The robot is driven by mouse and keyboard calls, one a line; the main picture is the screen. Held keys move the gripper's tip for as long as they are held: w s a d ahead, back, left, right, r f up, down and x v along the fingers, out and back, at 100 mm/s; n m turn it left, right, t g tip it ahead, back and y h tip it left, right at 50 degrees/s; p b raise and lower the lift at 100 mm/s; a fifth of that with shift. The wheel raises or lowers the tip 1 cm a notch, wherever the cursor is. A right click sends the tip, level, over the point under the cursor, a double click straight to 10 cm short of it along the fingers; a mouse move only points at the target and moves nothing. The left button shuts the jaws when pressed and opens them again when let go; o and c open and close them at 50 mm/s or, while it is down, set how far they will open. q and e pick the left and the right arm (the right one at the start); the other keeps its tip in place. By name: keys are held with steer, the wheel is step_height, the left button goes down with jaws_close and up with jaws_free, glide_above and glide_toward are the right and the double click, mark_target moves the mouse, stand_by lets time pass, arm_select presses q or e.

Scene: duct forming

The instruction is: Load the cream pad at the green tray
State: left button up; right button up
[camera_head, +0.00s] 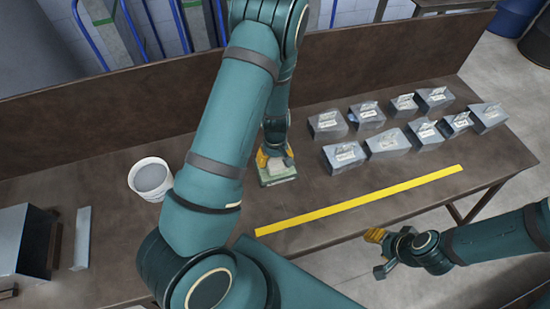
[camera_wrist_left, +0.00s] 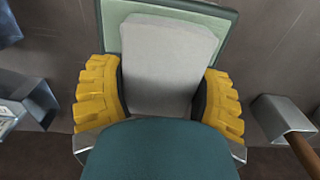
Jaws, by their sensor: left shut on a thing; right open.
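The cream pad (camera_wrist_left: 168,62) is a pale rounded block held between the yellow fingers of my left gripper (camera_wrist_left: 160,98). In the left wrist view it lies over the green tray (camera_wrist_left: 112,35), whose pale green floor and darker rim show around its far end. I cannot tell whether the pad touches the tray floor. In the head view my left gripper (camera_head: 276,160) is at the green tray (camera_head: 278,180) on the brown table, with the cream pad (camera_head: 279,166) between its fingers. My right gripper (camera_head: 377,252) is open and empty, off the table's front edge.
A white bucket (camera_head: 151,178) stands left of my left arm. Several grey metal boxes (camera_head: 388,143) with labels stand in rows at the right. A yellow strip (camera_head: 365,199) lies along the table (camera_head: 310,215). A metal piece (camera_head: 82,238) lies at the left.

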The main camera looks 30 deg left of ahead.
arm_select(q)
steer(key=shift+r+p, duration=2.3)
steer(key=shift+r, duration=0.7)
steer(key=d+r+m+b, duration=0.1)
steer(key=d+m+b, duration=0.8)
steer(key=d+b, duration=0.1)
steer(key=shift+s+m+b, duration=0.35)
steer(key=shift+m+b, duration=0.05)
